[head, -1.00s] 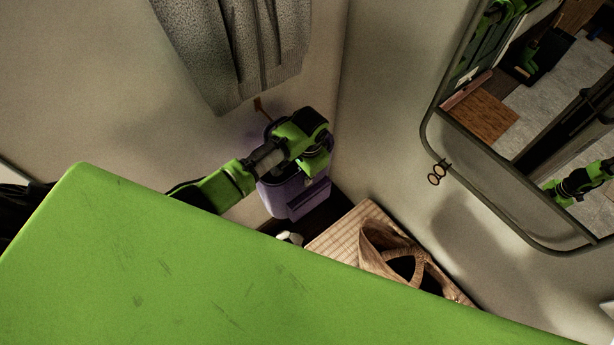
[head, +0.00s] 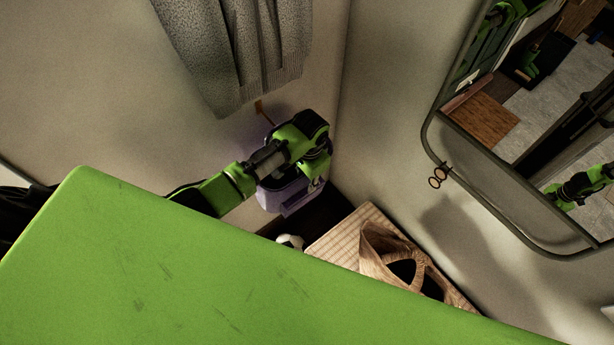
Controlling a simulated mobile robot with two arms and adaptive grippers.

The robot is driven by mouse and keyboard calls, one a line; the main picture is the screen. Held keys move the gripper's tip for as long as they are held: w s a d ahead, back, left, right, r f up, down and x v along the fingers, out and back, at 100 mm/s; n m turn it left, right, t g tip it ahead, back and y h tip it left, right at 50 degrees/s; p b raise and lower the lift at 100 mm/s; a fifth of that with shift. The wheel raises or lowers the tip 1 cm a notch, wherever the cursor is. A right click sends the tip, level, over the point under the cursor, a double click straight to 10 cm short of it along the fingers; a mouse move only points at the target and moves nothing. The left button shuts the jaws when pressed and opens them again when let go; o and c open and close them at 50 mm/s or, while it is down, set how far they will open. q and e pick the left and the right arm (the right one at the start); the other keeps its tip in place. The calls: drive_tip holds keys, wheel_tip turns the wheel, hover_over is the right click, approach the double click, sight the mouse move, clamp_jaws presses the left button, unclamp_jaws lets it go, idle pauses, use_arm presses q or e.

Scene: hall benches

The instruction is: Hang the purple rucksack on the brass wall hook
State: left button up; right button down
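The purple rucksack (head: 284,196) is against the wall near the corner, above the dark floor strip, partly covered by my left arm. The brass wall hook (head: 263,112) sticks out of the wall just below the grey hanging cloth, above and left of the rucksack. My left gripper (head: 318,168) is at the rucksack's upper right side. Its fingertips are too dark and small to tell whether they are shut on it. I cannot see the rucksack's loop or whether it touches the hook. My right gripper does not show directly.
A grey knitted garment (head: 240,50) hangs above the hook. A woven bench top (head: 340,235) carries a brown bag (head: 380,245). A black and white ball (head: 290,241) lies beside it.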

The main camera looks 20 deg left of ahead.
use_arm(q)
wheel_tip(320, 180, up, 12)
drive_tip(key=shift+s+d, duration=0.15)
drive_tip(key=shift+d, duration=0.1)
drive_tip(key=shift+f, duration=0.1)
drive_tip(key=s+f+n+t+h, duration=0.2)
drive_tip(key=s, duration=1.4)
drive_tip(key=s+a+r+n+t+y, duration=0.1)
drive_tip(key=s+a+r+n, duration=0.1)
drive_tip(key=s+a+r, duration=0.3)
drive_tip(key=s+d+f+g+b, duration=0.15)
drive_tip(key=f+b, duration=0.25)
drive_tip(key=f, duration=1.5)
drive_tip(key=s+f+t+b, duration=0.15)
drive_tip(key=f+b, duration=0.25)
drive_tip(key=f, duration=1.5)
drive_tip(key=s+a+f+g+b, duration=0.2)
drive_tip(key=s+f+b, duration=0.4)
drive_tip(key=s+f, duration=1.1)
wheel_tip(320, 180, down, 4)
drive_tip(key=shift+a+f, duration=0.1)
drive_tip(key=shift+a, duration=0.45)
